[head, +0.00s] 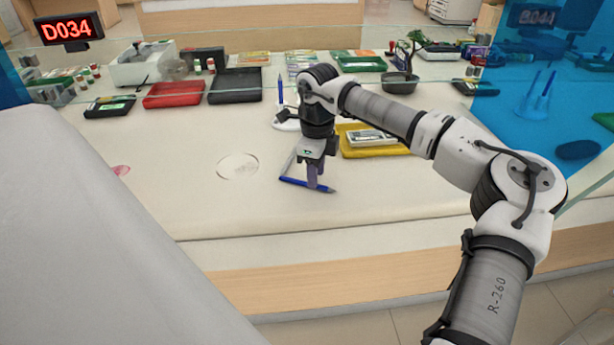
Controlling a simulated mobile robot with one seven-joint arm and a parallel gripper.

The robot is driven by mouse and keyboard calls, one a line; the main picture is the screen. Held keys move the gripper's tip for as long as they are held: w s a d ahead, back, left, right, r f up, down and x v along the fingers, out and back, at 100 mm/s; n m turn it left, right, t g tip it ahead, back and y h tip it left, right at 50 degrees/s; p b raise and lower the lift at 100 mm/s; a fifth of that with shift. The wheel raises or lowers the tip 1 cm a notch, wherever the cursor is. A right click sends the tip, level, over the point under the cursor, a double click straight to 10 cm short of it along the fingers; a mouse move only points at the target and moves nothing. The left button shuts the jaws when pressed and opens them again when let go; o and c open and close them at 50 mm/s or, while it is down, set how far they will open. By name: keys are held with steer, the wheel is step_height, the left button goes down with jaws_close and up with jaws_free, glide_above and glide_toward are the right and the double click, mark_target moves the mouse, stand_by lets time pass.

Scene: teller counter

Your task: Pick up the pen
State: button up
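A blue pen (294,182) lies on the cream counter, tilted slightly down to the right, its dark tip at the right end. My gripper (313,184) points down over the pen, with its fingers at the pen's right half. The fingers hide a short part of the pen. From this view I cannot tell whether the fingers are apart around it or closed on it. Another blue pen (280,88) stands upright in a white holder (287,122) behind my gripper, partly hidden by my arm.
A yellow tray (375,152) holding a banknote bundle sits right of my gripper. A round plate (238,166) is set in the counter to the left. Red (173,95) and black (235,86) trays stand farther back. A glass screen crosses the back.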

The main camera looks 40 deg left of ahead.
step_height(320, 180, down, 2)
steer(key=shift+f, duration=0.1)
jaws_close()
stand_by(0.6)
